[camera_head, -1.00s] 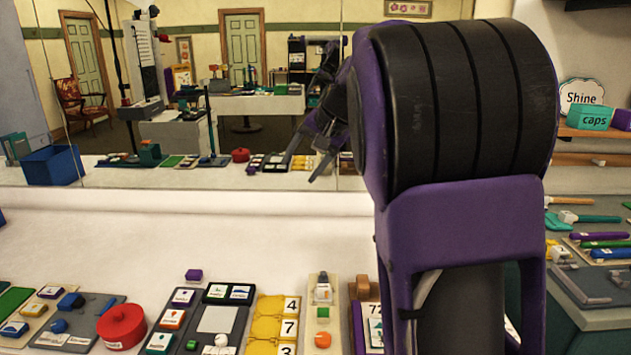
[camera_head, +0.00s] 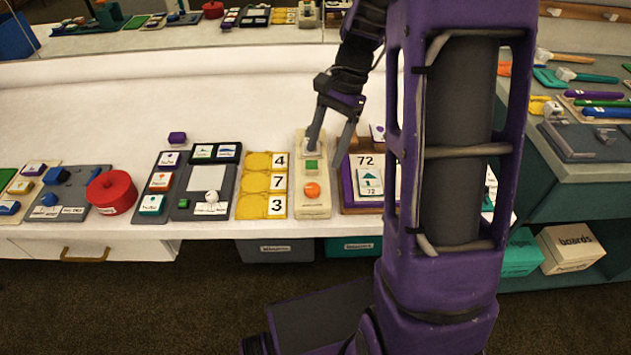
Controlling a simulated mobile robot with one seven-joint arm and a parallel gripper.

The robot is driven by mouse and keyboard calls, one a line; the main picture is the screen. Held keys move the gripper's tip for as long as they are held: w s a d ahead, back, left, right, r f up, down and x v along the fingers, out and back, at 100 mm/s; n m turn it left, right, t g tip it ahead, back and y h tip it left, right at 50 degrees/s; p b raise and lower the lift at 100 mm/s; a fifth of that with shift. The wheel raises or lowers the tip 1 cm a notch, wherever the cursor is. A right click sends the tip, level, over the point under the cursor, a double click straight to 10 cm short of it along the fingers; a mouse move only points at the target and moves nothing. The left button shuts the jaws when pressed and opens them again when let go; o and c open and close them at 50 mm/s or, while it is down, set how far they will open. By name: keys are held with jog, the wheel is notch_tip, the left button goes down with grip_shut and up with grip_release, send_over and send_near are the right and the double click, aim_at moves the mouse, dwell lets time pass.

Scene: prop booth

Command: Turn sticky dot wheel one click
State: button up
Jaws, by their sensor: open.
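The orange piece may be the sticky dot wheel; I cannot read any label that says so. My gripper (camera_head: 325,158) points down over the far half of this board, with its two fingers apart and nothing between them. The left finger hides some of the pale part. I cannot tell whether the fingertips touch the board.
Yellow number cards (camera_head: 256,190) lie left of the board, and a purple-edged 72 stand (camera_head: 368,183) is close on its right. A dark card tray (camera_head: 210,190) and red round pot (camera_head: 111,191) are farther left.

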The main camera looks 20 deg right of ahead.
aim_at(313, 186)
jog(key=b+x, duration=0.1)
jog(key=x, duration=0.7)
jog(key=shift+c, duration=0.2)
grip_shut()
